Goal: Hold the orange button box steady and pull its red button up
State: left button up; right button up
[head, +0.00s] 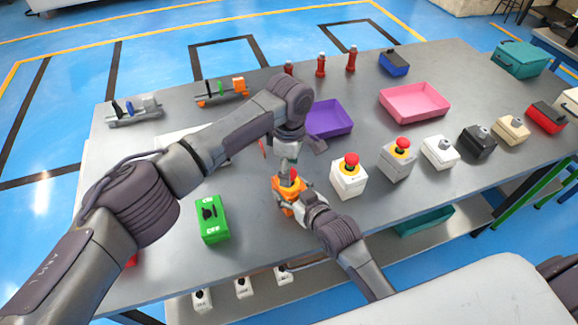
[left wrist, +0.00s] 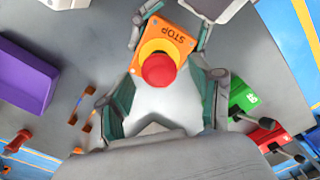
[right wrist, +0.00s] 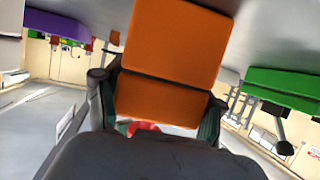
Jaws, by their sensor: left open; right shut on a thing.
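The orange button box (head: 281,191) stands on the grey table. In the left wrist view the box (left wrist: 172,38) shows its STOP label, a yellow ring and the red button (left wrist: 159,70). My right gripper (head: 297,205) is shut on the orange box from the near side; its fingers lie on either side of the box (right wrist: 165,60) in the right wrist view. My left gripper (head: 287,166) points down just above the red button. In the left wrist view my left gripper (left wrist: 165,87) is open, its fingers apart on both sides of the button; I see no contact.
A white button box (head: 348,180) and a grey one (head: 396,162) stand to the right. A green box (head: 212,220) is at the left front. A purple tray (head: 330,118) and a pink tray (head: 414,103) lie behind. Bare table lies between the green and orange boxes.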

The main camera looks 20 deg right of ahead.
pick_arm(q)
jog(key=shift+r, duration=0.1)
pick_arm(e)
jog(key=shift+f, duration=0.1)
pick_arm(q)
notch_tip(320, 180, up, 12)
dwell(0.4)
pick_arm(e)
jog(key=o, duration=1.4)
